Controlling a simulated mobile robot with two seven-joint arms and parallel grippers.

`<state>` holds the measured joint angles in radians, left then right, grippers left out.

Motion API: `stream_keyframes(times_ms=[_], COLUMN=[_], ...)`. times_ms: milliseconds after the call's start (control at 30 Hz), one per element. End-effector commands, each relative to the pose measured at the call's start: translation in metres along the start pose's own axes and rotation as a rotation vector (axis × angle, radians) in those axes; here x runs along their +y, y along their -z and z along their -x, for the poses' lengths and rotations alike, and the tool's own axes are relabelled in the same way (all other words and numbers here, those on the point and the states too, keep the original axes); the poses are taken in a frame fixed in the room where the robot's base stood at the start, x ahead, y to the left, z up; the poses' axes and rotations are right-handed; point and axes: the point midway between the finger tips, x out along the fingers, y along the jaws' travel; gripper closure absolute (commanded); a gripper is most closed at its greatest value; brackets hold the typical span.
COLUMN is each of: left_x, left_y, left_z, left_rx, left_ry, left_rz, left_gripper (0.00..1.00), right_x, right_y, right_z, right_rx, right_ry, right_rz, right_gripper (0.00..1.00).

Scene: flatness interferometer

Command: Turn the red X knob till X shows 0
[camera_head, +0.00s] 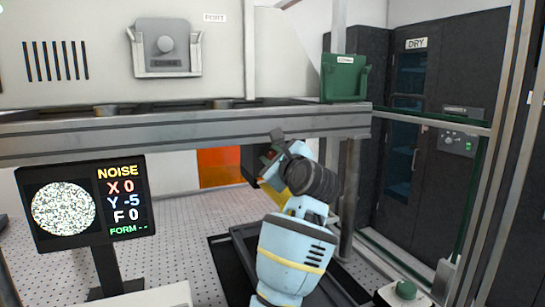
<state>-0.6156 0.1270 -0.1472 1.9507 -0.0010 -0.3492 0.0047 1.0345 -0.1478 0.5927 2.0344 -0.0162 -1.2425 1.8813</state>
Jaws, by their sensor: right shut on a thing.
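The display screen (83,203) at the left reads NOISE, X 0, Y -5, F 0 and FORM --, beside a round field of grainy noise. My right gripper (272,150) is at the underside of the long grey beam, in the middle of the view. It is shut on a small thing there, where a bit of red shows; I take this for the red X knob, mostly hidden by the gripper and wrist. My left gripper is not in view.
The grey beam (190,134) runs across above my right gripper. A green holder (344,80) sits at its right end and a grey holder (165,48) hangs on the wall panel. An orange panel (219,167) stands behind. A green button (406,290) is at lower right.

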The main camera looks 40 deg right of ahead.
Motion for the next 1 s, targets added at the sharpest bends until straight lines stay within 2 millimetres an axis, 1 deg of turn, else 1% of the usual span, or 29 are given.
stream_keyframes(times_ms=[33,167,433,567,667,900,1000], left_x=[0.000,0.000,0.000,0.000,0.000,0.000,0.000], left_y=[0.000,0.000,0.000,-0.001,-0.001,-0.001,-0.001], left_z=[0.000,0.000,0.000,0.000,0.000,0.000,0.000], left_rx=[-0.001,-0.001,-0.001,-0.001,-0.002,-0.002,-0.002], left_ry=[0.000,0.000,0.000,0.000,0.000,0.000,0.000], left_rz=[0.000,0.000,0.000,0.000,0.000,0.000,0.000], left_gripper=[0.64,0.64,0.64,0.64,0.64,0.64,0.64], right_x=[0.001,0.001,0.000,0.000,0.000,0.000,0.000], right_y=[0.001,0.001,0.000,0.000,0.000,0.000,0.000], right_z=[0.000,0.000,0.000,0.005,0.016,0.052,0.064], right_rx=[0.003,0.002,0.001,0.001,0.000,0.000,0.001], right_ry=[-0.003,-0.002,-0.001,-0.001,0.001,0.001,0.001], right_rz=[0.000,-0.001,-0.001,-0.001,-0.001,-0.002,-0.001], right_gripper=[0.71,0.54,0.53,0.53,0.53,0.53,0.53])
